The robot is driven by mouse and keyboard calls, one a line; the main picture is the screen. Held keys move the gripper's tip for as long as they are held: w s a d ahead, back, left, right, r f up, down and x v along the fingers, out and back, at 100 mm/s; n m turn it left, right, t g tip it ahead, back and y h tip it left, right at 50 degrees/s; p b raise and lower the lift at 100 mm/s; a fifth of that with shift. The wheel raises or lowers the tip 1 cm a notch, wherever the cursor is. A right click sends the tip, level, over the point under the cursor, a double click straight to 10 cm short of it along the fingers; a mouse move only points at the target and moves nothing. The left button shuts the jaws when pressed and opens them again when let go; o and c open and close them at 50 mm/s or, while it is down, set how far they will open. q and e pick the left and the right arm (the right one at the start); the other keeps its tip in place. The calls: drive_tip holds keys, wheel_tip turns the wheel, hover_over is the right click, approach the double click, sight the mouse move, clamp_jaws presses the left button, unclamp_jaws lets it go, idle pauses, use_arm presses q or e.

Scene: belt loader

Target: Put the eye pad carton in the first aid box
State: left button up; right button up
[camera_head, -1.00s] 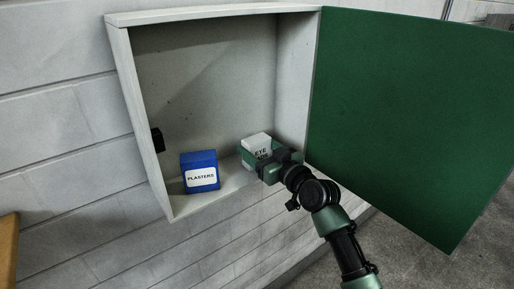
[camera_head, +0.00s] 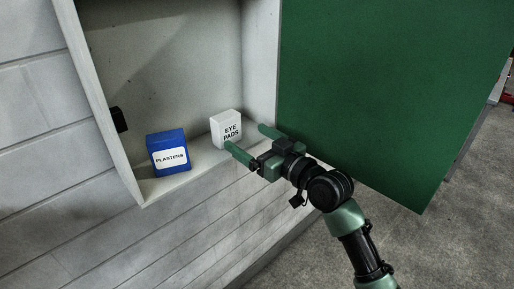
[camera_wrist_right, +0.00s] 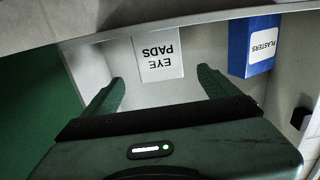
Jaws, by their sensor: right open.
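The white eye pad carton (camera_head: 226,126) stands upright on the floor of the open first aid box (camera_head: 199,162), near its right side wall. It also shows in the right wrist view (camera_wrist_right: 158,62), just beyond and between the fingers. My right gripper (camera_head: 248,139) is open and empty, in front of the carton and apart from it. The green door (camera_head: 390,90) of the box hangs open on the right. My left gripper is in none of the views.
A blue plasters carton (camera_head: 168,153) stands in the box to the left of the eye pad carton, with a gap between them. A black latch part (camera_head: 118,119) sits on the box's left wall. The open door stands close behind my right arm.

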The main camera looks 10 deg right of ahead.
drive_tip(key=shift+v, duration=1.2)
drive_tip(key=d+f+m+g+h, duration=0.1)
drive_tip(key=d+f+m+h, duration=0.15)
drive_tip(key=f, duration=1.25)
drive_tip(key=d+f+m+g+h, duration=0.2)
drive_tip(key=d+f+h, duration=0.15)
drive_tip(key=f, duration=1.15)
drive_tip(key=s+d+f+g+h, duration=0.1)
drive_tip(key=s+d+f, duration=0.15)
drive_tip(key=f, duration=0.55)
drive_tip(key=s+d+f+g+h, duration=0.15)
drive_tip(key=s+f, duration=0.25)
drive_tip(key=f, duration=0.4)
drive_tip(key=s+d+f+g, duration=0.2)
drive_tip(key=s+f, duration=0.6)
drive_tip(key=s, duration=0.1)
drive_tip(key=s+d+f+g, duration=0.2)
drive_tip(key=s+f, duration=0.7)
drive_tip(key=s, duration=0.1)
drive_tip(key=s+f+g, duration=0.1)
drive_tip(key=s+f, duration=0.2)
drive_tip(key=s, duration=0.6)
drive_tip(key=s+d+f+g+h, duration=0.1)
drive_tip(key=s+f, duration=0.2)
drive_tip(key=s, duration=0.6)
drive_tip(key=s+d+f+g+h, duration=0.1)
drive_tip(key=s+f+g, duration=0.1)
drive_tip(key=s, duration=0.7)
drive_tip(key=shift+s+f, duration=0.35)
drive_tip(key=shift+f, duration=0.5)
